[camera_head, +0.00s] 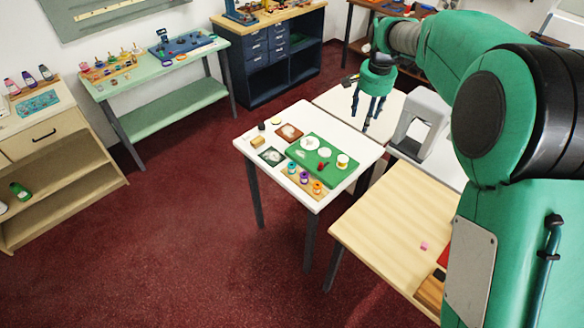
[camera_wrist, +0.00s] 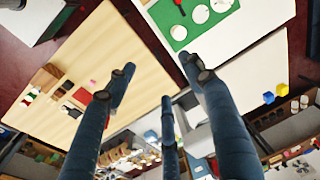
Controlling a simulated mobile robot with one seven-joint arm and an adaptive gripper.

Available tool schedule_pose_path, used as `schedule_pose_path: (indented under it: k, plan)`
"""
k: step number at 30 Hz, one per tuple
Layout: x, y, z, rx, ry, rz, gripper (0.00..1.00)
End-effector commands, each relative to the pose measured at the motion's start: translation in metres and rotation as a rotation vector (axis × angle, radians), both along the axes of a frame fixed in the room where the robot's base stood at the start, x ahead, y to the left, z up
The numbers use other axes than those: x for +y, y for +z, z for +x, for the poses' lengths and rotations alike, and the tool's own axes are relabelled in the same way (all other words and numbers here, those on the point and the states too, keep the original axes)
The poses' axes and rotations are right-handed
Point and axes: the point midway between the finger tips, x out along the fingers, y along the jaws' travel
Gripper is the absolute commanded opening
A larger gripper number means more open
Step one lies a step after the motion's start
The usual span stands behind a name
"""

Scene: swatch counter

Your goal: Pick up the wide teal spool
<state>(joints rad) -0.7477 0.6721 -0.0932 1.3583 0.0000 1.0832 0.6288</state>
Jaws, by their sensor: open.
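A small teal item (camera_head: 291,167), which looks like the teal spool, stands on a wooden holder (camera_head: 284,178) at the front of the white table. Purple (camera_head: 304,177) and orange (camera_head: 317,187) items stand beside it in a row. It is too small to judge its width. My gripper (camera_head: 367,112) hangs fingers down, behind and to the right of that row, apart from it. In the wrist view its three dark blue fingers (camera_wrist: 165,100) are spread with nothing between them. I cannot make out the teal item in the wrist view.
A green mat (camera_head: 334,178) holds white discs, a red item and a white cup. A brown tray (camera_head: 289,132) and dark frame (camera_head: 271,156) lie nearby. A grey arch-shaped object (camera_head: 424,125) stands right of my gripper. A pale wooden table (camera_head: 385,225) is in front.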

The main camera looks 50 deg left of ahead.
Motion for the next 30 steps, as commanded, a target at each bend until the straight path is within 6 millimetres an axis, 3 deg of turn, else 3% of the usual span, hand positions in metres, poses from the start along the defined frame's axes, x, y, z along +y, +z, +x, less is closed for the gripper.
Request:
schedule_pose_path:
  k: [6,18,24,30]
  plan:
    - [0.070,-0.051,-0.016,0.029,0.015,-0.020,0.53]
    - [0.180,-0.152,-0.070,0.070,0.034,-0.061,0.53]
    - [0.214,-0.191,-0.096,0.083,0.037,-0.077,0.53]
    - [0.227,-0.208,-0.108,0.087,0.039,-0.084,0.53]
